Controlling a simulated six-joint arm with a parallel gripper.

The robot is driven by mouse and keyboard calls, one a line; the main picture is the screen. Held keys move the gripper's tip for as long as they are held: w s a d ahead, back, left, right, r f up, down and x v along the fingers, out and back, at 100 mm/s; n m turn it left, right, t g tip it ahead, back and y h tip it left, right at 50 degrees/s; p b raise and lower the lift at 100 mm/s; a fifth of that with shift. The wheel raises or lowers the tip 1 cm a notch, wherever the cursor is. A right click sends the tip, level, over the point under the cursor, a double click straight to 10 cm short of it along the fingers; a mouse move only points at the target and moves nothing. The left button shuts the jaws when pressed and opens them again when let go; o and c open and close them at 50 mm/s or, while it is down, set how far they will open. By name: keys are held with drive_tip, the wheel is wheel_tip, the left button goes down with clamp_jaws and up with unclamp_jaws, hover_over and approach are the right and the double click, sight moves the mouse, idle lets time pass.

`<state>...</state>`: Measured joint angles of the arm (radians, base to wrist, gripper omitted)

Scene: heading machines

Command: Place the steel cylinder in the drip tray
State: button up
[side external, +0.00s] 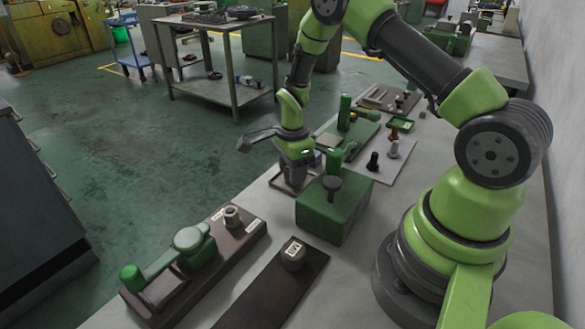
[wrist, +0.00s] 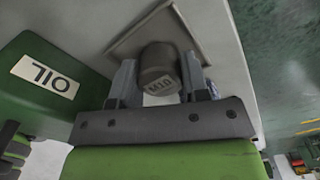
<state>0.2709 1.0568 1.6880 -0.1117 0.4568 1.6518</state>
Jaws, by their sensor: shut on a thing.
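My gripper (side external: 293,172) is shut on a dark grey steel cylinder (wrist: 158,64) marked M10. In the wrist view my gripper (wrist: 159,78) has one finger on each side of it. The drip tray (wrist: 194,24) is a shallow square grey tray with a thin rim, behind the cylinder in that view. In the side view the drip tray (side external: 278,183) lies below my gripper near the table's left edge. The fingers largely hide the cylinder there. Whether it touches the tray floor I cannot tell.
A green box (side external: 330,212) with a dark knob stands close beside the tray; its OIL label (wrist: 44,75) faces the wrist camera. A similar marked cylinder (side external: 293,255) stands on a dark board in front. A lever fixture (side external: 190,248) is at front left. Small parts stand on a pale plate (side external: 383,170).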

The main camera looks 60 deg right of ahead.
drive_tip(key=shift+f, duration=0.1)
drive_tip(key=o, duration=1.1)
drive_tip(key=s+a+r+n+t, duration=0.1)
drive_tip(key=a+r+n, duration=0.1)
drive_tip(key=r, duration=0.9)
drive_tip(key=s+a+r+n+t, duration=0.1)
drive_tip(key=s+a+r+n, duration=0.15)
drive_tip(key=r, duration=0.75)
drive_tip(key=s+a+r+n+t+y, duration=0.1)
drive_tip(key=s+a+r+n+t, duration=0.1)
drive_tip(key=s+n, duration=0.5)
drive_tip(key=s+a+r+n+t+y, duration=0.1)
drive_tip(key=s+a+r+n+t, duration=0.2)
drive_tip(key=s+a+r+n, duration=0.2)
drive_tip(key=shift+s+a+r+n, duration=0.15)
drive_tip(key=shift+s+r+n, duration=0.9)
drive_tip(key=shift+s+n, duration=0.35)
